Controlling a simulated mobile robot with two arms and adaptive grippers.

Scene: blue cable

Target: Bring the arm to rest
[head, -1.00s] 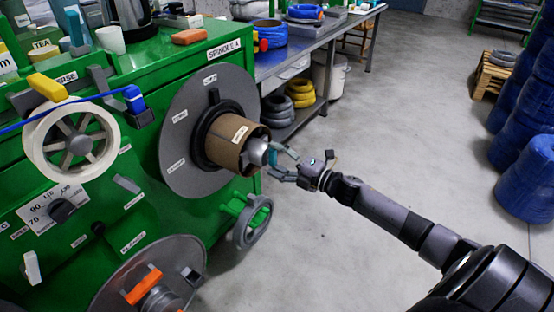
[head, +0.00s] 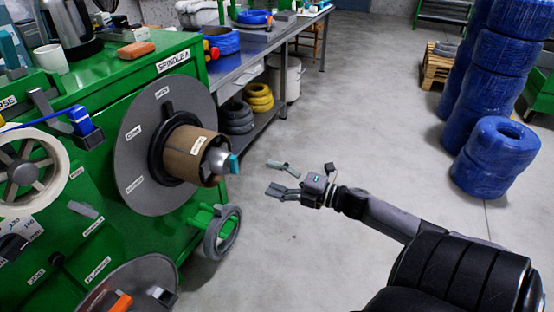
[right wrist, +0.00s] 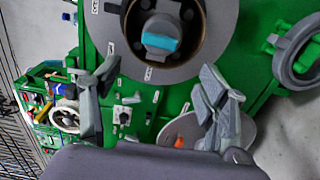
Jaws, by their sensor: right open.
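My right gripper (head: 283,178) is open and empty. In the head view it stands over the bare floor, to the right of and apart from spindle A's nose (head: 222,162), which has a teal piece at its tip. A brown cardboard core (head: 190,153) sits on the spindle in front of a round grey plate (head: 140,150). In the right wrist view the two fingers (right wrist: 160,100) stand wide apart, with the grey nose and its teal piece (right wrist: 160,42) beyond them and nothing between the fingers. My left gripper is not in view.
The green machine (head: 105,85) fills the left side, with a grey handwheel (head: 222,232) jutting out below the spindle. A metal workbench (head: 250,45) stands behind. Blue wrapped coils (head: 490,155) are stacked at the right. The floor (head: 345,120) between is clear.

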